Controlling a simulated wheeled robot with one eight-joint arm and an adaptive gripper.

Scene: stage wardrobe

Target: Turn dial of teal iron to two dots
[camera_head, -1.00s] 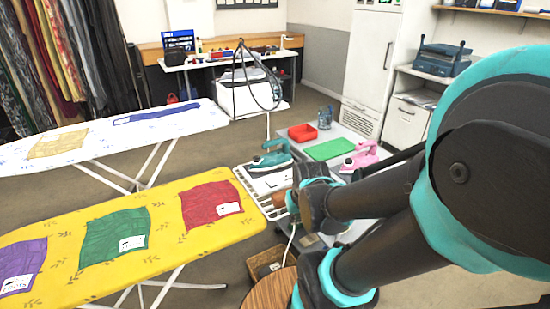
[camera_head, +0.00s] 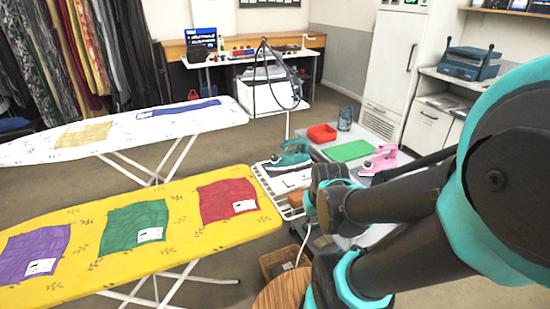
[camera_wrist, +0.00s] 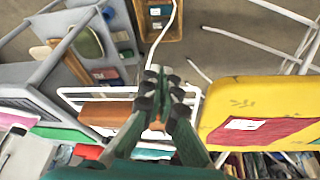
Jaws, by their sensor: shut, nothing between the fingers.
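The teal iron (camera_head: 290,157) stands by the white wire rest at the end of the yellow ironing board, in the head view. Its dial and dots are too small to make out. My gripper (camera_wrist: 165,75) shows in the wrist view with its fingers shut together and nothing between them. My gripper's wrist is just right of and nearer than the iron.
The yellow board (camera_head: 165,210) holds purple, green and red cloths. A wicker basket (camera_head: 284,258) and round wooden top (camera_head: 286,292) are below.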

